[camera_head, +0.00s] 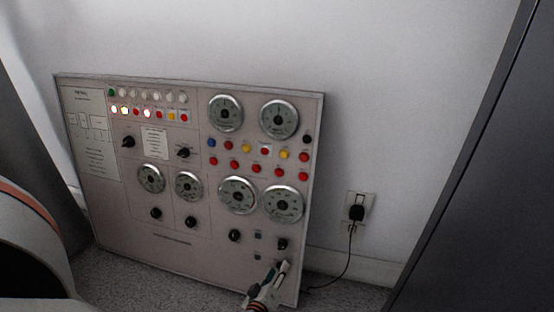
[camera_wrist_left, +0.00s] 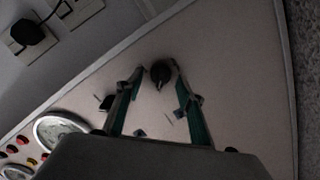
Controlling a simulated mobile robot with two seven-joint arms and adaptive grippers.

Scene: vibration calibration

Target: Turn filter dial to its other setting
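A light control panel (camera_head: 205,235) leans against the wall and carries gauges, coloured buttons and several black knobs. A black knob (camera_head: 282,244) sits at its lower right; the filter dial's label cannot be read, so I cannot tell for sure which knob it is. My left gripper (camera_head: 284,265) is just below that knob in the head view. In the left wrist view my left gripper (camera_wrist_left: 158,75) is open, with its fingertips on either side of a black knob (camera_wrist_left: 160,73). I cannot tell whether they touch it. My right gripper is not in view.
A wall socket (camera_head: 360,205) with a black plug and cable is right of the panel. A dark cabinet (camera_head: 465,170) stands at the right. Grey floor (camera_head: 115,275) shows below the panel.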

